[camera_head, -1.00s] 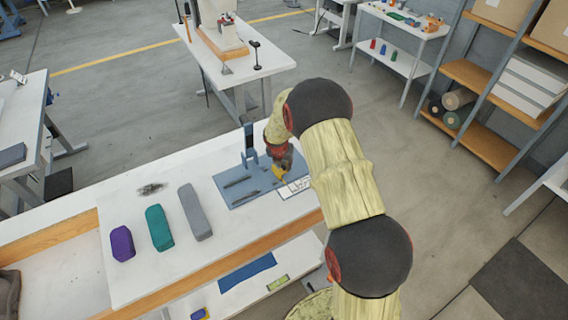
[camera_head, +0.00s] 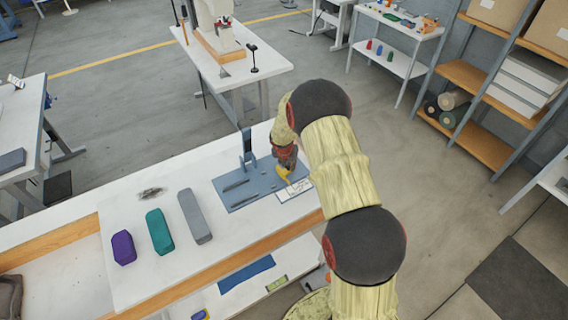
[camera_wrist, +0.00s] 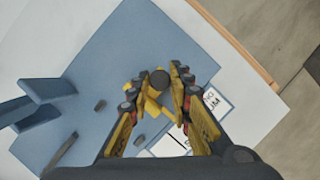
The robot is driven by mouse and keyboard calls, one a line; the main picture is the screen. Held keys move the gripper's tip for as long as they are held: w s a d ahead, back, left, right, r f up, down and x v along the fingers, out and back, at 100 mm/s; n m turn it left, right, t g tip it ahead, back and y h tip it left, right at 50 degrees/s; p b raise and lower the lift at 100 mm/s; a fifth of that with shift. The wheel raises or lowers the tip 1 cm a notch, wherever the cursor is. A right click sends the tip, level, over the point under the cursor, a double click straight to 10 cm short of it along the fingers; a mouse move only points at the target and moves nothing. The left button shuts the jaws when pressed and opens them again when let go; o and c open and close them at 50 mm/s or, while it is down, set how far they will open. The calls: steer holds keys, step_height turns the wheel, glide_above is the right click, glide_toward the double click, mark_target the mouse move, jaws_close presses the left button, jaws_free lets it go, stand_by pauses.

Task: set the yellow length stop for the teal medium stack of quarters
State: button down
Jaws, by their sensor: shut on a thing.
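The yellow length stop (camera_wrist: 150,105) has a dark round knob (camera_wrist: 159,80) on top; it sits between my fingers over the blue baseplate. My gripper (camera_wrist: 157,92) is shut on it. In the head view the stop (camera_head: 283,174) shows below my gripper (camera_head: 284,166), at the right part of the baseplate (camera_head: 228,184). The teal medium stack (camera_head: 159,231) lies on the table between a purple shorter block (camera_head: 123,247) and a grey longer block (camera_head: 195,216). A white printed card (camera_head: 295,190) lies by the plate's right edge, partly hidden by my fingers in the wrist view.
A blue upright bracket (camera_head: 247,150) stands on the baseplate's far side, with dark bars (camera_head: 243,197) lying near it. A dark smudge-like pile (camera_head: 150,193) lies on the white table. A lower shelf holds a blue cloth (camera_head: 247,273). The table's left front is clear.

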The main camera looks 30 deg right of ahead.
steer(key=c, duration=1.9)
jaws_free()
steer(key=shift+a+r, duration=0.1)
steer(key=v, duration=1.1)
steer(key=shift+s+r, duration=0.15)
steer(key=shift+r, duration=0.2)
steer(key=shift+a, duration=0.15)
